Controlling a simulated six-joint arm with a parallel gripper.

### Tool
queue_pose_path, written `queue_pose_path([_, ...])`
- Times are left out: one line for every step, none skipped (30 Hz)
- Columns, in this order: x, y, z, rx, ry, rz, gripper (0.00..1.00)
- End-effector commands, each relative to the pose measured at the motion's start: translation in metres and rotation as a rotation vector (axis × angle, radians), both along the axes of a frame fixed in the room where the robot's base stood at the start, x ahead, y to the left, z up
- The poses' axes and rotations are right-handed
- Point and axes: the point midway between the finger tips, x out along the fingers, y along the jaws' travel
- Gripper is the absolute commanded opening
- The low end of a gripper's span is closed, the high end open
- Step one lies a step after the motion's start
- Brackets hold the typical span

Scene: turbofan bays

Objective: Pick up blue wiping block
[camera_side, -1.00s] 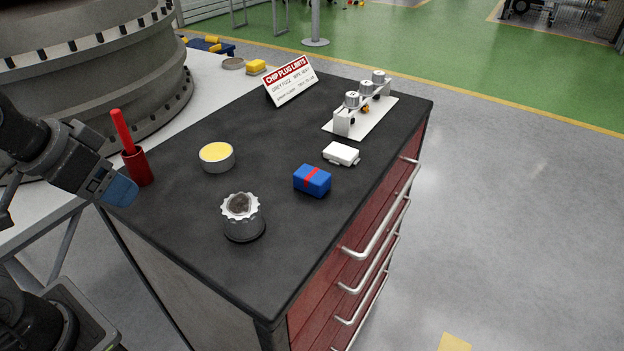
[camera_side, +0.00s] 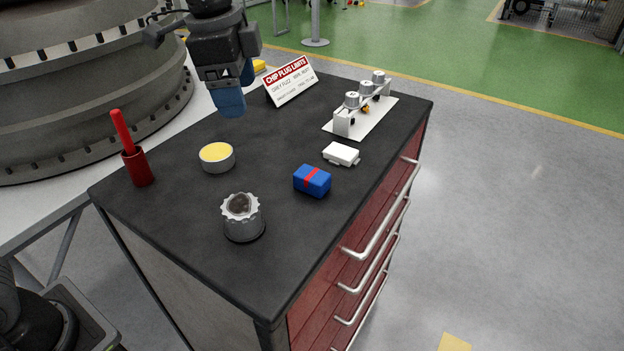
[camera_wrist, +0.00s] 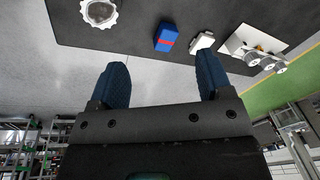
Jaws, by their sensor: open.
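The blue wiping block (camera_side: 303,185), with a red band around it, lies on the black top of the tool cabinet near its right edge in the side view. In the wrist view the blue block (camera_wrist: 162,34) shows at the top, beyond the fingertips. My gripper (camera_side: 229,102) hangs above the back left part of the cabinet top, fingers down, well apart from the block. The wrist view shows its two blue fingers spread (camera_wrist: 161,72) with nothing between them.
A white case (camera_side: 341,153) lies just behind the block. A toothed metal part (camera_side: 243,219), a yellow-filled tin (camera_side: 217,158) and a red holder with a red handle (camera_side: 137,166) stand on the top. A sign (camera_side: 291,82) and a plug stand (camera_side: 387,108) are behind.

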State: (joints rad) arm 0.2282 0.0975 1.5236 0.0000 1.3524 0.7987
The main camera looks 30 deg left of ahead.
Motion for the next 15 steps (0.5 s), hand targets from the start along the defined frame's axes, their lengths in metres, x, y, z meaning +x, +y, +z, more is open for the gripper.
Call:
queue_pose_path([0.017,-0.014,-0.005,0.017,0.027,-0.082,0.72])
queue_pose_path([0.025,-0.021,-0.007,0.025,0.042,-0.134,0.72])
queue_pose_path([0.034,-0.030,-0.010,0.036,0.060,-0.198,0.72])
queue_pose_path([0.041,-0.037,-0.013,0.043,0.072,-0.244,0.72])
queue_pose_path([0.047,-0.043,-0.016,0.051,0.084,-0.289,0.72])
queue_pose_path([0.054,-0.051,-0.020,0.058,0.099,-0.343,0.72])
queue_pose_path([0.058,-0.056,-0.023,0.063,0.108,-0.379,0.72])
queue_pose_path([0.062,-0.061,-0.026,0.068,0.118,-0.412,0.72])
queue_pose_path([0.066,-0.067,-0.029,0.072,0.127,-0.450,0.72])
queue_pose_path([0.068,-0.070,-0.032,0.074,0.134,-0.473,0.72])
queue_pose_path([0.071,-0.073,-0.033,0.076,0.138,-0.494,0.72])
queue_pose_path([0.073,-0.076,-0.035,0.079,0.143,-0.515,0.72])
queue_pose_path([0.073,-0.078,-0.036,0.080,0.148,-0.527,0.72])
queue_pose_path([0.074,-0.079,-0.038,0.081,0.150,-0.535,0.72])
queue_pose_path([0.075,-0.080,-0.041,0.081,0.152,-0.543,0.72])
